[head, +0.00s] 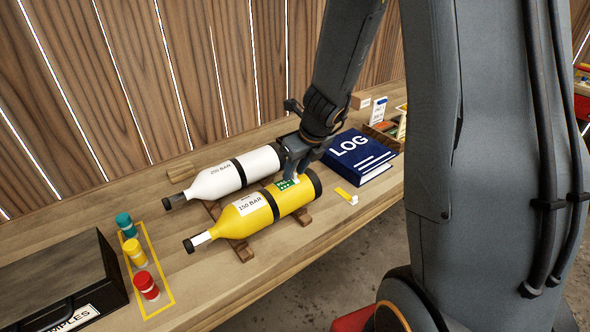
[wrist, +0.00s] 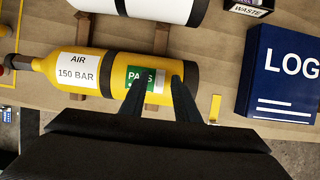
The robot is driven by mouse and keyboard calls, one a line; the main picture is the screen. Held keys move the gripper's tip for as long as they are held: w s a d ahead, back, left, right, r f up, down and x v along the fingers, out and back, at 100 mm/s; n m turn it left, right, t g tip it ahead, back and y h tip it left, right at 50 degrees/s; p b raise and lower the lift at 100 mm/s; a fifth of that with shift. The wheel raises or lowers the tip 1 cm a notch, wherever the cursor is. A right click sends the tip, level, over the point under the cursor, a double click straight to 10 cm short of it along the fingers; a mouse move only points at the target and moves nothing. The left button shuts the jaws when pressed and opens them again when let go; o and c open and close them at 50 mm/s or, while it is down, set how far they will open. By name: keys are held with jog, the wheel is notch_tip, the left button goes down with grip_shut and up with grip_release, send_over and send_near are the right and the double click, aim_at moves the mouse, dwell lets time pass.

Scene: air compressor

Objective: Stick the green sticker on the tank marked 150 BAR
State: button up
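The yellow tank (head: 262,208) lies on its side on a wooden cradle. Its white label reads AIR 150 BAR in the wrist view (wrist: 78,70). The green sticker (head: 283,185), with PASS on it, appears flat on the tank's side between the two black bands; it also shows in the wrist view (wrist: 146,73). My gripper (head: 297,176) is just over the sticker end of the tank. Its two dark fingers (wrist: 158,84) stand apart with nothing visibly clamped between them, and the left finger covers part of the sticker. Whether the fingertips touch the tank is unclear.
A white tank (head: 222,181) marked 200 BAR lies behind the yellow one. A blue LOG book (head: 360,160) is to the right, with a small yellow-and-white strip (head: 346,196) before it. Several coloured-capped jars (head: 136,252) and a black samples case (head: 60,285) are at left.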

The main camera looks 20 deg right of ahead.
jog(key=p+v, duration=0.3)
jog(key=v, duration=0.5)
jog(key=s+a+f+n+g+b, duration=0.1)
jog(key=s+n, duration=0.6)
jog(key=n, duration=0.9)
jog(key=s+a+f+n+g+h+b, duration=0.1)
jog(key=s+a+f+n+b, duration=0.2)
jog(key=s+n, duration=0.4)
jog(key=shift+s+n+g+h+b, duration=0.35)
jog(key=shift+n+b, duration=0.3)
jog(key=shift+n, duration=4.05)
jog(key=shift+a, duration=0.1)
